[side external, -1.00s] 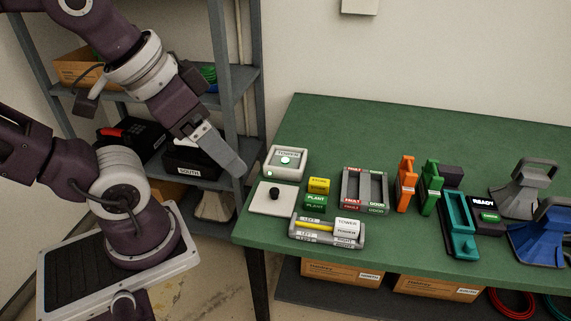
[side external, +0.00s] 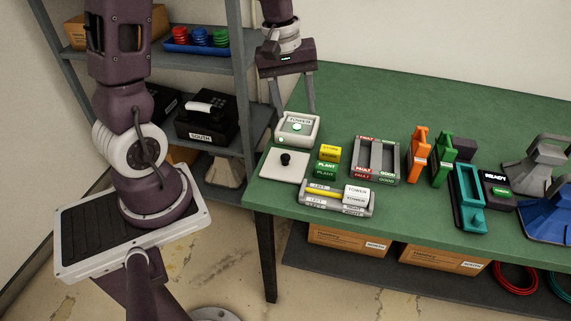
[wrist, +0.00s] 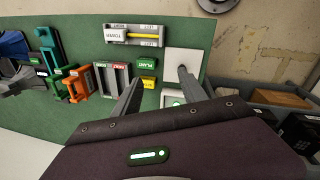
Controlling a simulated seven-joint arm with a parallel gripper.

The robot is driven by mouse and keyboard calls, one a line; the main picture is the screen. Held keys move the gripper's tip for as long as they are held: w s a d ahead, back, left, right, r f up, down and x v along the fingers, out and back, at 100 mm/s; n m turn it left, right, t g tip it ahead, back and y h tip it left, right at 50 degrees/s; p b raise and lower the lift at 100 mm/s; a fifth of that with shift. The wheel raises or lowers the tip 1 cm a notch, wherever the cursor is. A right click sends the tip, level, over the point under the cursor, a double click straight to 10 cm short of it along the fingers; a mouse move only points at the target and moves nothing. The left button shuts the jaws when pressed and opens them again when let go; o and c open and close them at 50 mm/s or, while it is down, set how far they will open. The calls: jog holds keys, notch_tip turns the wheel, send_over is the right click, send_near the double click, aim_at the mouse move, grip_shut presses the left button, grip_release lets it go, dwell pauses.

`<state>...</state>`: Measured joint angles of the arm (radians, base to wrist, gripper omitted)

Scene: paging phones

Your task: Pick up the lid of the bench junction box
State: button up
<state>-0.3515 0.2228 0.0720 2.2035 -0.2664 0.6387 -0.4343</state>
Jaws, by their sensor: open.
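The lid (side external: 270,165) is a flat white square plate with a black knob (side external: 286,159), lying on the green bench near its left front corner. The lid also shows in the wrist view (wrist: 187,55), where a finger hides its knob. Just behind it stands a pale box (side external: 297,134) labelled TOWER with a green light, partly hidden between my fingers in the wrist view. My gripper (side external: 294,110) is open and empty, pointing down above and behind the TOWER box. In the wrist view my gripper (wrist: 159,74) has its fingers spread on either side of the box.
Yellow and green PLANT blocks (side external: 326,168) sit close right of the lid. A grey tray (side external: 316,206) with a TOWER block lies in front. A FAULT/GOOD tray (side external: 375,177), orange (side external: 418,160) and green (side external: 441,168) handled pieces stand further right. The bench behind is clear.

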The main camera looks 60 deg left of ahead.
aim_at(285, 156)
jog(key=a+f+n, duration=0.2)
jog(key=f, duration=0.2)
jog(key=a+f+n+g, duration=0.1)
jog(key=a+f, duration=0.2)
jog(key=f, duration=0.1)
jog(key=w+a+f+n, duration=0.1)
jog(key=a+f+n, duration=0.1)
jog(key=f, duration=0.2)
jog(key=shift+w+a+n+g+h, duration=0.1)
jog(key=shift+a+n+g+h, duration=0.1)
jog(key=shift+n+g+h, duration=0.1)
jog(key=f, duration=0.5)
jog(key=d+f, duration=0.1)
jog(key=f, duration=0.1)
jog(key=shift+f, duration=0.3)
grip_shut()
